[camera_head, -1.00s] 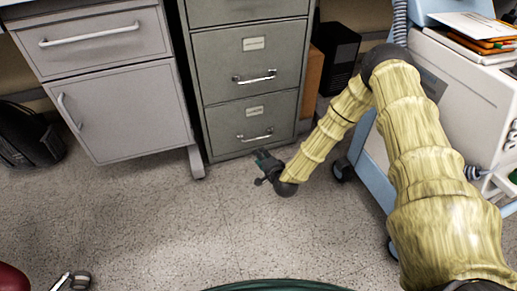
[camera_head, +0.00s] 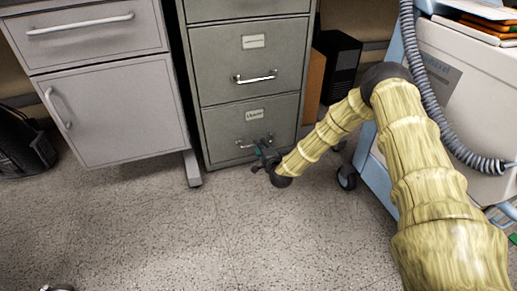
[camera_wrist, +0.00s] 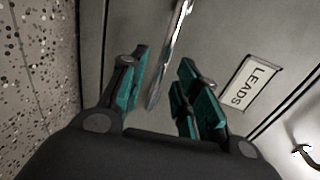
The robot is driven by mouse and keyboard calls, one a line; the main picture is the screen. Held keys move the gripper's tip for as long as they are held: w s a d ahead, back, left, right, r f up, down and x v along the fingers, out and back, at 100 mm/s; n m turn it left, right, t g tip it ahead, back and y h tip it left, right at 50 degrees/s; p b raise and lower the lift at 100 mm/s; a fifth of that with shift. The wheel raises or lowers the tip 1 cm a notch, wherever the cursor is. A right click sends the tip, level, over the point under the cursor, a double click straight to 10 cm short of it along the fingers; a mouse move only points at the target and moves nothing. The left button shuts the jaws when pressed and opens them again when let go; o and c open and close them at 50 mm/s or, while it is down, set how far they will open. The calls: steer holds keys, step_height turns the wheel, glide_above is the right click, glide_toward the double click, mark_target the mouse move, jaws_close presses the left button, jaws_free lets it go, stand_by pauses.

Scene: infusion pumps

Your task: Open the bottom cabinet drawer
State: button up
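The bottom drawer (camera_head: 225,127) of the grey filing cabinet (camera_head: 250,50) is closed, with a label (camera_head: 255,114) above its bar handle (camera_head: 241,145). My gripper (camera_head: 262,154) is in front of the right part of this handle and hides some of it. In the wrist view, the teal-padded fingers of my gripper (camera_wrist: 163,95) are apart. The metal handle (camera_wrist: 168,55) reaches in between the fingertips, with a gap visible on each side. The label, reading "LEADS" (camera_wrist: 248,88), is to the right of the fingers. Contact with the handle is not visible.
A grey cabinet (camera_head: 115,110) on a leg stands to the left. A light-blue and white cart (camera_head: 440,85) with a coiled hose (camera_head: 440,95) stands on the right. A dark box (camera_head: 338,65) is beside the filing cabinet. The floor (camera_head: 200,235) in front is clear.

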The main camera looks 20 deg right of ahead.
steer(key=shift+b+x, duration=0.65)
steer(key=shift+x, duration=1.05)
jaws_close()
